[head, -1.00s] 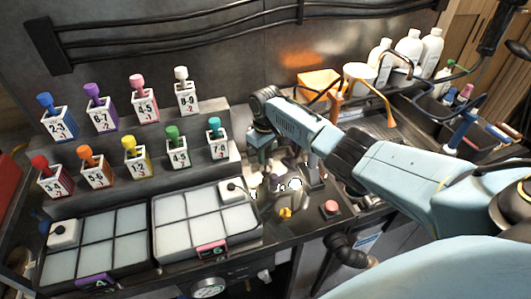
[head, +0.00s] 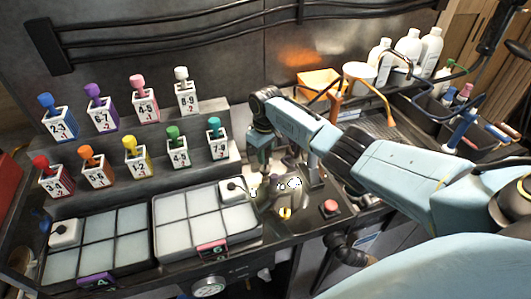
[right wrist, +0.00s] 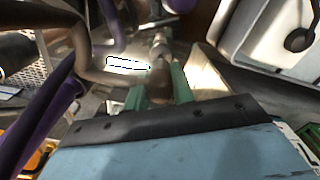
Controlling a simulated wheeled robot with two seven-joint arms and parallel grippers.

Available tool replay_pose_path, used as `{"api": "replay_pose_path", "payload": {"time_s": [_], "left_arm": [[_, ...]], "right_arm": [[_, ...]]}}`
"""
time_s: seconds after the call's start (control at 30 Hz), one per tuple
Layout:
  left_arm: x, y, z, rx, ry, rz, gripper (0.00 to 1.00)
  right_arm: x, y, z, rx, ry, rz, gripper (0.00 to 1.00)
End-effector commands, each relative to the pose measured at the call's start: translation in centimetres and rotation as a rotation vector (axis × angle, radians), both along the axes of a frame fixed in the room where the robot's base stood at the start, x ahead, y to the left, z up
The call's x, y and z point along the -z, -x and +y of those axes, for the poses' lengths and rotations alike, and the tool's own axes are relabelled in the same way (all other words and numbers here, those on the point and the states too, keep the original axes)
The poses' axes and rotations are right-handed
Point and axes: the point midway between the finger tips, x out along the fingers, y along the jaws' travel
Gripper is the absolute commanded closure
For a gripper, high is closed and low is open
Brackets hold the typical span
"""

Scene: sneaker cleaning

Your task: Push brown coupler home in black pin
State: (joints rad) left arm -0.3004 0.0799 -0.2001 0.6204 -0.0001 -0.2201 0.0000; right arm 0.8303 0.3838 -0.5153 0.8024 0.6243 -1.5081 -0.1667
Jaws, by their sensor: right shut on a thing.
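My right gripper (head: 264,168) points down over the metal fixture at the middle of the bench. In the right wrist view its green fingers (right wrist: 159,90) are shut on the brown coupler (right wrist: 158,78). A shiny metal fitting lies just past the coupler's far end; I cannot tell whether they touch. The black pin cannot be made out in either view, nor how deep the coupler sits on it. In the head view the coupler is too small to tell from the fixture and gripper. My left gripper is not in view.
Purple tubes (right wrist: 42,122) run close to the gripper's left in the wrist view. A red button (head: 330,207) is at the right. Numbered bottles stand behind.

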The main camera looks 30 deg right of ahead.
Motion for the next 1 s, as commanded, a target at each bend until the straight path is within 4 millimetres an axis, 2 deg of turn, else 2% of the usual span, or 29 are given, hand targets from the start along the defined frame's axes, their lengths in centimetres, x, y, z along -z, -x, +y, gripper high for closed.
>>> {"api": "replay_pose_path", "payload": {"time_s": [1.0], "left_arm": [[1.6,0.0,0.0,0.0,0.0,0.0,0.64]], "right_arm": [[2.3,0.0,0.0,0.0,-0.001,0.0,0.95]]}}
